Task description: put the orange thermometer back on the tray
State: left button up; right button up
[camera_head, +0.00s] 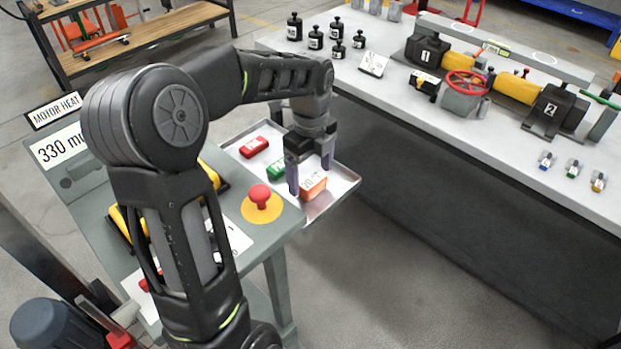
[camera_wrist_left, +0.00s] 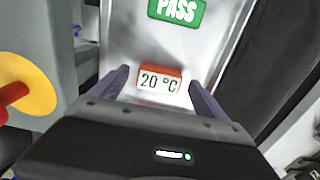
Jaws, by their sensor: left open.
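The orange thermometer (camera_head: 313,186) lies on the silver tray (camera_head: 345,186), near its front edge. In the left wrist view the thermometer (camera_wrist_left: 160,79) shows a white face reading "20 °C" and rests on the bare metal of the tray (camera_wrist_left: 120,45). My left gripper (camera_head: 311,178) is open above the tray, with its fingers on either side of the thermometer. In the left wrist view the fingers (camera_wrist_left: 160,88) stand apart from it, with gaps on both sides. My right gripper is not in view.
A green "PASS" block (camera_head: 277,168) and a red block (camera_head: 254,147) also lie on the tray. A red button on a yellow disc (camera_head: 261,198) stands left of the tray on the grey stand. A long bench (camera_head: 400,95) with black weights and jacks stands at right.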

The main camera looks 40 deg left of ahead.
aim_at(311, 179)
pick_arm(q)
notch_tip(311, 179, up, 10)
jog(key=shift+f, duration=0.15)
